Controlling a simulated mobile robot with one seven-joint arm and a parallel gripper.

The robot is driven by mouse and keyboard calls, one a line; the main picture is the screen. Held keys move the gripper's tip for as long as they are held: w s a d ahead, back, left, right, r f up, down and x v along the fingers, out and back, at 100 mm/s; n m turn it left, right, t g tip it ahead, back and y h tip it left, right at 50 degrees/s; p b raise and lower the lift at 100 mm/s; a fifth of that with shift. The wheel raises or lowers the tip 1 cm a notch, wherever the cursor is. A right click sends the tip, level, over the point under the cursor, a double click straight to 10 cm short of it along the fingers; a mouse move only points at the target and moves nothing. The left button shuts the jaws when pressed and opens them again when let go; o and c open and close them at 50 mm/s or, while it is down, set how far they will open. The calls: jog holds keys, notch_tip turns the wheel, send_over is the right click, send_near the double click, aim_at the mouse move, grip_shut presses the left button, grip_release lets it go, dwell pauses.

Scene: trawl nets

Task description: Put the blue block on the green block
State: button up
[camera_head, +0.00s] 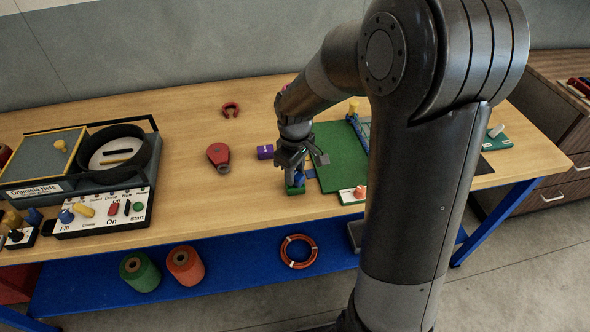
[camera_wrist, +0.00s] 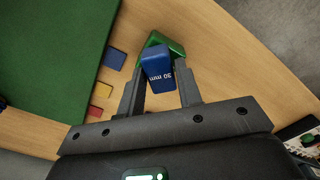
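The blue block (camera_wrist: 158,66), marked "30 mm", is between the two fingertips of my gripper (camera_wrist: 159,80) in the wrist view. Both fingers appear to touch its sides. The green block (camera_wrist: 172,45) shows behind and beneath it, turned at an angle to it and partly hidden. In the head view my gripper (camera_head: 299,167) points down at the table. The blue block (camera_head: 299,179) is directly over the green block (camera_head: 296,189) there. Whether the two blocks touch or a small gap is left is hard to tell.
A green mat (camera_head: 337,150) lies just right of the blocks, with small blue, yellow and red pieces by its edge. The control panel (camera_head: 103,212) is further left. The table's front edge is close.

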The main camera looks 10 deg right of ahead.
jog(key=o, duration=0.3)
notch_tip(320, 180, up, 11)
jog(key=shift+s+d+r+m+t, duration=0.8)
jog(key=shift+s+r+m, duration=0.6)
jog(key=shift+s, duration=1.9)
jog(key=shift+s+d+r+m+t, duration=0.55)
jog(key=shift+s+r+m+t, duration=0.85)
jog(key=shift+s, duration=1.9)
jog(key=shift+s+d+r+m+t, duration=0.65)
jog(key=shift+s+r+m, duration=0.8)
jog(key=shift+s, duration=1.85)
jog(key=shift+f+m, duration=0.25)
jog(key=shift+f, duration=0.05)
